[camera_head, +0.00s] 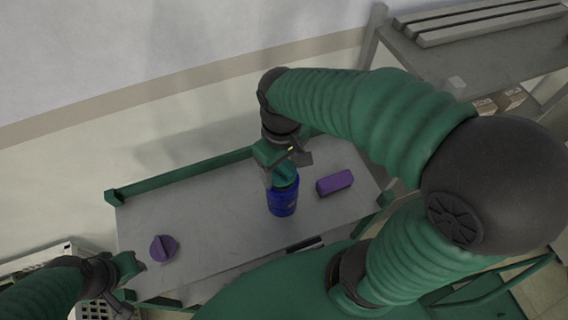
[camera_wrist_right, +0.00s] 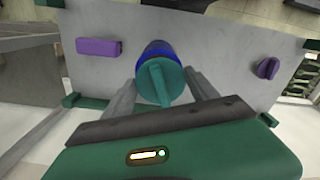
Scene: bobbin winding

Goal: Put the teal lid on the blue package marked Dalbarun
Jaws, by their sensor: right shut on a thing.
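The blue package (camera_head: 283,203) stands upright on the grey table. Its marking is too small to read. The teal lid (camera_head: 285,176) is directly over its top; I cannot tell whether it is fully seated. My right gripper (camera_head: 281,166) is above the package, shut on the lid. In the right wrist view the lid (camera_wrist_right: 160,84) shows its raised bar between the two fingers, with the blue package (camera_wrist_right: 158,50) behind it. My left gripper (camera_head: 132,279) is at the table's left front corner, away from the package; its jaws are unclear.
A purple block (camera_head: 335,183) lies close to the right of the package. A round purple lid-like piece (camera_head: 163,248) with a raised bar lies at the table's left. The grey table (camera_head: 205,215) is bare between them, with a green rail (camera_head: 185,176) along its back.

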